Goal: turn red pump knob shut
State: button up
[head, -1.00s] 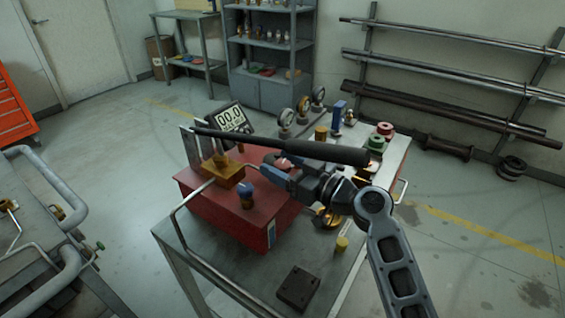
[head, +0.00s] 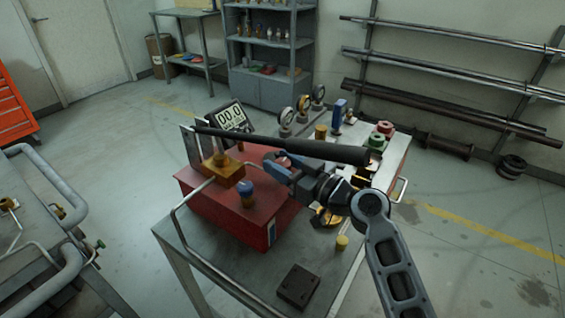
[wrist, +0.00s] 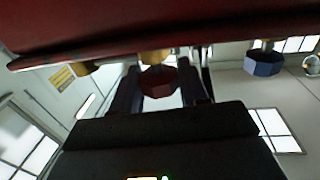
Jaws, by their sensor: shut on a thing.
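The red pump (head: 225,217) stands on the grey bench, with a brass block (head: 222,172) and a long black lever handle (head: 320,150) on top. My gripper (wrist: 160,82) is shut on the dark red faceted knob (wrist: 159,82), one finger on each side of it. In the head view my gripper (head: 274,166) is at the pump's right side, under the lever handle, and the knob is mostly hidden. A blue knob (head: 247,188) sits on the pump top; a blue knob (wrist: 263,62) also shows right of my fingers in the wrist view.
A digital display (head: 231,117) stands behind the pump reading 00.0. Gauges, a blue block (head: 338,112) and red and green fittings (head: 381,135) stand on the bench's far right. A black block (head: 297,286) lies at the front. A bent metal rail (head: 180,235) runs along the left edge.

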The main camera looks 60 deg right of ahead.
jog(key=shift+a+r+m+g+h+p, duration=0.15)
jog(key=shift+m+g+h+p, duration=0.1)
jog(key=shift+m+h+p, duration=0.6)
jog(key=shift+d+r+m+g+h+p, duration=0.2)
jog(key=shift+m+h+p, duration=0.35)
jog(key=shift+h+p, duration=0.6)
jog(key=m+g+h+p, duration=0.2)
jog(key=h+p, duration=0.2)
jog(key=shift+f+m, duration=0.15)
jog(key=shift+m, duration=0.15)
jog(key=shift+f+m+g+h+p, duration=0.15)
jog(key=shift+m+g+h+p, duration=0.6)
jog(key=shift+h, duration=0.25)
jog(key=shift+m+g+h, duration=0.3)
jog(key=shift+m+h, duration=0.05)
jog(key=shift+h, duration=0.05)
jog(key=shift+m+g+h, duration=0.5)
jog(key=shift+g+h, duration=0.1)
jog(key=shift+g, duration=0.1)
jog(key=o, duration=1)
jog(key=shift+c, duration=0.2)
jog(key=b+v, duration=0.2)
jog(key=v, duration=0.6)
